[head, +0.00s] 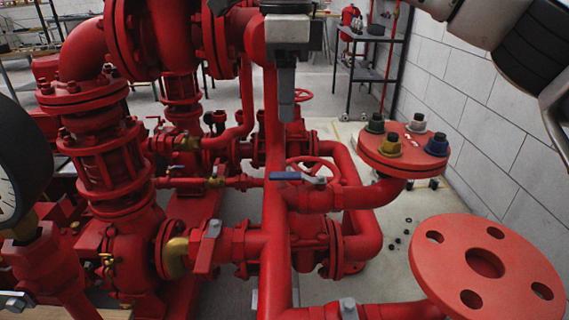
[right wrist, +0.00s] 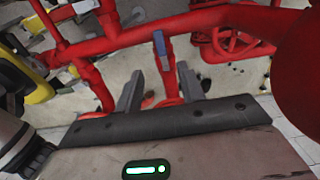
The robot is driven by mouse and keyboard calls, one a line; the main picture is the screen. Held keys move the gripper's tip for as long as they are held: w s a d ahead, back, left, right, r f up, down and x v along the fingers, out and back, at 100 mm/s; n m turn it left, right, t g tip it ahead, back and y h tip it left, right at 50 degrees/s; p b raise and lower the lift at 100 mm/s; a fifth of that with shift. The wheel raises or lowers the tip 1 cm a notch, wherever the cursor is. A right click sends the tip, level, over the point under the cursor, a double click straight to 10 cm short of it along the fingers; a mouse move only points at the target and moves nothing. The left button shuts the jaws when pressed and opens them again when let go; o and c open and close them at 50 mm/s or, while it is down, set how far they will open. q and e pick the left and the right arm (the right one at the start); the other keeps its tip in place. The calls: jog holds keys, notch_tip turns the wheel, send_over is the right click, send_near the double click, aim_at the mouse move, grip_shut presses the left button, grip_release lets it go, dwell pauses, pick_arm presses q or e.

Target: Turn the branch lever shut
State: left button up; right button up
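The lever with a blue handle (head: 292,176) lies sideways across the red pipework in the middle of the head view. I take it as the branch lever. In the right wrist view the blue handle (right wrist: 160,44) points up the picture, beyond the fingertips and lined up with the gap between them. My right gripper (head: 287,108) hangs fingers down above the lever in the head view, apart from it. In the right wrist view its two grey fingers (right wrist: 160,68) are spread with nothing held between them. My left gripper is not in view.
A red-handled lever (head: 207,250) stands on a lower pipe. A red handwheel (head: 312,170) is close behind the blue lever. A tall red pipe (head: 273,220) runs beside it. A flange (head: 487,263) and a bolted flange (head: 404,153) are at right. A gauge (head: 18,165) is at left.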

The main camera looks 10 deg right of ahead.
aim_at(285, 174)
notch_tip(285, 174, down, 10)
jog(key=shift+b, duration=1.05)
jog(key=shift+f, duration=0.5)
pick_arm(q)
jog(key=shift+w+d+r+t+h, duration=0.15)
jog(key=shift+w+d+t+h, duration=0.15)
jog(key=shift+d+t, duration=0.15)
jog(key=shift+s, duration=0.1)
pick_arm(e)
grip_shut()
